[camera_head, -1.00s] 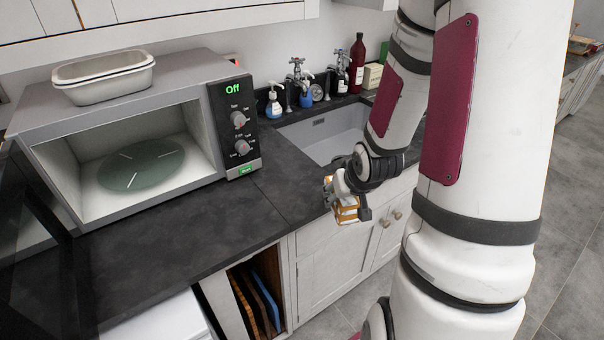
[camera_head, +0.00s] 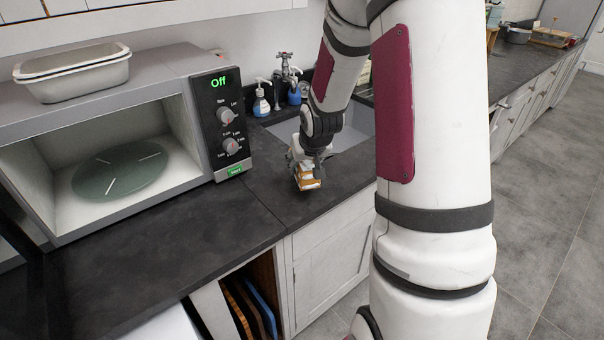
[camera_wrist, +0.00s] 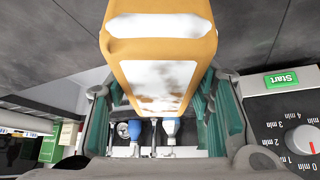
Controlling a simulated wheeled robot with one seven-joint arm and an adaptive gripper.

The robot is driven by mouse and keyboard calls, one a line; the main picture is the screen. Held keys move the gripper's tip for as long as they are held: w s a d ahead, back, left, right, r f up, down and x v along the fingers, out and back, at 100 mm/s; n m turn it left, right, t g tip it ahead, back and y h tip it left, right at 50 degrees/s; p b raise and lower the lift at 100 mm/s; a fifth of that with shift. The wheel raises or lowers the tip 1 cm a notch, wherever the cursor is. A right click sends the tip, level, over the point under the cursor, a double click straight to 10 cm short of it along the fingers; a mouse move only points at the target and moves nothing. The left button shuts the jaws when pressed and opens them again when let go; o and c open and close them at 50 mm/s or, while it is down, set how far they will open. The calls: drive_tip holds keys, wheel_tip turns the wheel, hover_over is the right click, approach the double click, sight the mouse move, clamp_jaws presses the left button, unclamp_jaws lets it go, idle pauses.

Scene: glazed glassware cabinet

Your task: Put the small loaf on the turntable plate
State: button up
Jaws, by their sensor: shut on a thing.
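The small loaf (camera_head: 308,181), orange-brown with white patches, is held in my gripper (camera_head: 305,172) above the dark counter, to the right of the microwave. In the wrist view the loaf (camera_wrist: 160,75) fills the upper middle, between the green-padded fingers of my gripper (camera_wrist: 160,108). The turntable plate (camera_head: 122,170) is a greenish glass disc inside the open microwave (camera_head: 200,180), and it looks empty. My gripper is outside the microwave, well to the right of the plate.
The microwave's control panel (camera_head: 224,125) reads Off and stands between my gripper and the cavity. A sink (camera_head: 350,135) and soap bottles (camera_head: 261,100) are behind my gripper. The counter in front (camera_head: 170,255) is clear.

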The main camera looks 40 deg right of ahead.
drive_tip(key=shift+w, duration=0.25)
drive_tip(key=shift+f, duration=1.75)
drive_tip(key=shift+f, duration=0.15)
drive_tip(key=o, duration=1.4)
